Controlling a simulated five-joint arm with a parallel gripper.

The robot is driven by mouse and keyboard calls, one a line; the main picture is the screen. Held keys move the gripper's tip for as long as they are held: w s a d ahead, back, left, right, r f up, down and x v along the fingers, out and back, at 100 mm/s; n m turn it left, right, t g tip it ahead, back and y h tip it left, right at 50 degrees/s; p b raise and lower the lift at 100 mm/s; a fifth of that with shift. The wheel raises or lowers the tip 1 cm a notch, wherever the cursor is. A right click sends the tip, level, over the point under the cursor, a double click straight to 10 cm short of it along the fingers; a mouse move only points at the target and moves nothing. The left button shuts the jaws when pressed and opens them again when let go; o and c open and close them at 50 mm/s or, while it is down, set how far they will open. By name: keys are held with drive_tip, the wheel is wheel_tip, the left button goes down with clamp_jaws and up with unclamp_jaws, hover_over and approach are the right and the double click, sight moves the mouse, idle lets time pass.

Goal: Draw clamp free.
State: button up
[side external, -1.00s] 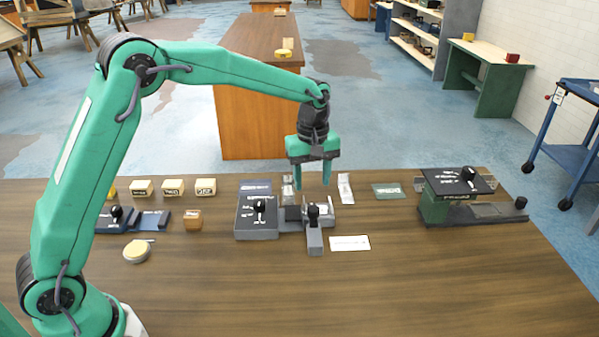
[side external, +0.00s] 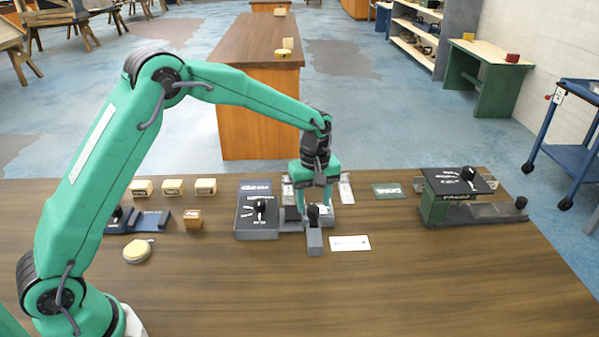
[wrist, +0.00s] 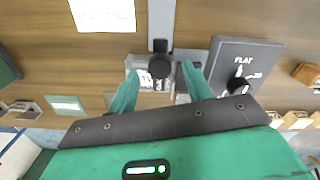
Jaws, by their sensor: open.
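A grey clamp fixture (side external: 314,241) with a black knob stands at the middle of the table, joined by a grey bar to a dark-topped box (side external: 257,226) with its own black knob. In the wrist view the clamp's black knob (wrist: 160,66) and a pale metallic piece (wrist: 146,80) beside it lie between my fingers. My gripper (side external: 314,204) is open and low over the clamp. Its fingertips (wrist: 159,76) sit on either side of that piece, with nothing visibly gripped. I cannot tell whether the fingers touch it. The lower fingers are partly hidden in the side view.
A green fixture (side external: 434,208) stands to the right. A white card (side external: 349,243) lies beside the clamp and a green card (side external: 388,191) behind. Small wooden blocks (side external: 193,220), a blue fixture (side external: 153,221) and a yellow round item (side external: 138,251) are left. The front table is clear.

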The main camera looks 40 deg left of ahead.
drive_tip(key=shift+f, duration=1)
clamp_jaws()
drive_tip(key=shift+s+d, duration=2.85)
drive_tip(key=shift+d, duration=0.05)
unclamp_jaws()
drive_tip(key=shift+r, duration=0.15)
